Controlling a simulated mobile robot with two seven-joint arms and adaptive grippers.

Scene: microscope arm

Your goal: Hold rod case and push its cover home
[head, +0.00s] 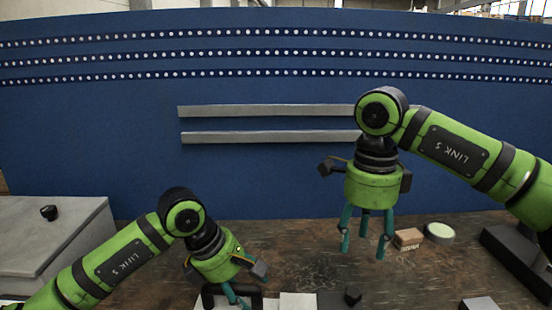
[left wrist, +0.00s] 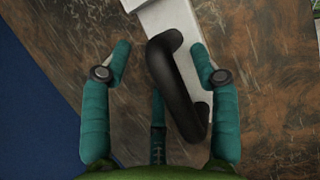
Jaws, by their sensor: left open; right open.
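A light grey, box-like body with a black bar handle (left wrist: 178,85), probably the rod case (left wrist: 165,18), shows in the left wrist view. In the head view its handle (head: 256,291) and a pale block (head: 298,301) are cut by the bottom edge. A dark part with a black knob (head: 352,295) lies right of the block; I cannot tell whether it is the cover. My left gripper (head: 237,297) is open, its fingers spread on either side of the handle, not closed on it. My right gripper (head: 365,236) is open and empty above the table, above and right of the knob.
A small tan block (head: 408,238) and a round green-topped tin (head: 439,232) stand right of my right gripper. A grey box with a black knob (head: 48,212) stands at left. A pale block (head: 478,304) lies front right. The brown table (head: 310,250) is clear behind the case.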

